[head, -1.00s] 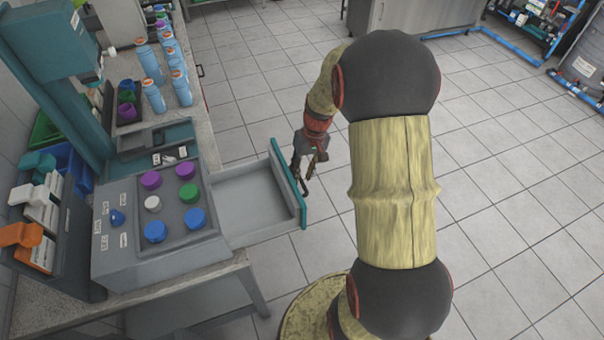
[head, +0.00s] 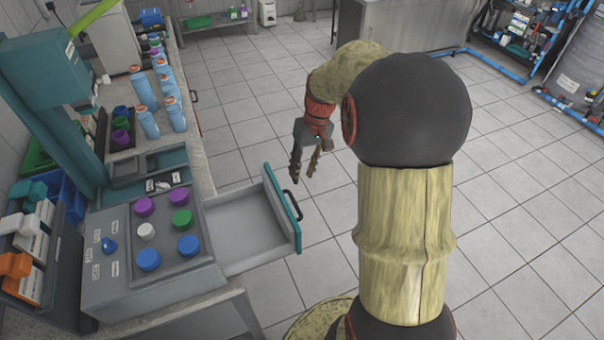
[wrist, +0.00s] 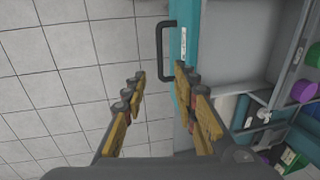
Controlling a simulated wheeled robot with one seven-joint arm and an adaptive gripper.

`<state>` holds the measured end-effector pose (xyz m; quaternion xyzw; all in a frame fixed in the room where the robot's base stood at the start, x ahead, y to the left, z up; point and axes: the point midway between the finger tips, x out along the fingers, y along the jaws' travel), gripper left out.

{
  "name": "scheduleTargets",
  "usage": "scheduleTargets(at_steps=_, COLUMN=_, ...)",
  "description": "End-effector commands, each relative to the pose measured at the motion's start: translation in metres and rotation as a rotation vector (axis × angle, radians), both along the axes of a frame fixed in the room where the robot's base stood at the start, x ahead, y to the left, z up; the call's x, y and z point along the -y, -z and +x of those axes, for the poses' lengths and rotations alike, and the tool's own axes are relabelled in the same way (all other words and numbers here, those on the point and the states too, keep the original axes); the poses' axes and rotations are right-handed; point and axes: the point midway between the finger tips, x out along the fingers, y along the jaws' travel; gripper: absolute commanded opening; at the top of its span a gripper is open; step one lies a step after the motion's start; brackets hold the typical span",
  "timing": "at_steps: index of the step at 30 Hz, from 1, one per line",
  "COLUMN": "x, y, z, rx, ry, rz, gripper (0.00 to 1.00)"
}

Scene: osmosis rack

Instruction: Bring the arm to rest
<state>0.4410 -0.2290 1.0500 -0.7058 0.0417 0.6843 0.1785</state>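My gripper (head: 305,174) hangs from my arm over the floor, to the right of the open drawer. Its fingers are apart and nothing is between them. In the wrist view my gripper (wrist: 160,95) shows two spread finger pairs with tiled floor between them. The drawer (head: 250,225) is pulled out of the bench unit and looks empty. Its teal front (head: 281,207) has a black handle (head: 292,205). The handle also shows in the wrist view (wrist: 162,50), beyond the fingertips and apart from them.
The bench unit carries purple, green, white and blue caps (head: 187,246). Blue bottles (head: 168,85) stand on the counter behind. Orange and teal-topped boxes (head: 25,275) sit at the left. A steel cabinet (head: 405,25) stands at the back. The tiled floor (head: 510,200) at right is clear.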

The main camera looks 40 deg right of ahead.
Motion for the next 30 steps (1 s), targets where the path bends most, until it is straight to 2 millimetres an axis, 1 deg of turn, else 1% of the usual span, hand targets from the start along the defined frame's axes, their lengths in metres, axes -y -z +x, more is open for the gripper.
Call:
scheduleTargets(at_steps=13, x=0.000, y=0.000, z=0.000, rx=-0.001, ry=0.004, rz=0.000, gripper=0.29)
scheduleTargets(at_steps=17, x=0.003, y=0.001, z=0.001, rx=-0.005, ry=0.054, rz=-0.007, gripper=0.29)
scheduleTargets(at_steps=19, x=-0.002, y=0.014, z=-0.013, rx=-0.039, ry=0.098, rz=-0.007, gripper=0.29)
scheduleTargets(at_steps=20, x=-0.004, y=0.016, z=-0.019, rx=-0.049, ry=0.114, rz=-0.011, gripper=0.29)
scheduleTargets(at_steps=23, x=-0.014, y=0.008, z=-0.037, rx=-0.053, ry=0.153, rz=-0.043, gripper=0.29)
scheduleTargets(at_steps=26, x=-0.037, y=-0.008, z=-0.053, rx=-0.036, ry=0.157, rz=-0.084, gripper=0.29)
scheduleTargets(at_steps=30, x=-0.075, y=-0.034, z=-0.072, rx=0.019, ry=0.127, rz=-0.146, gripper=0.29)
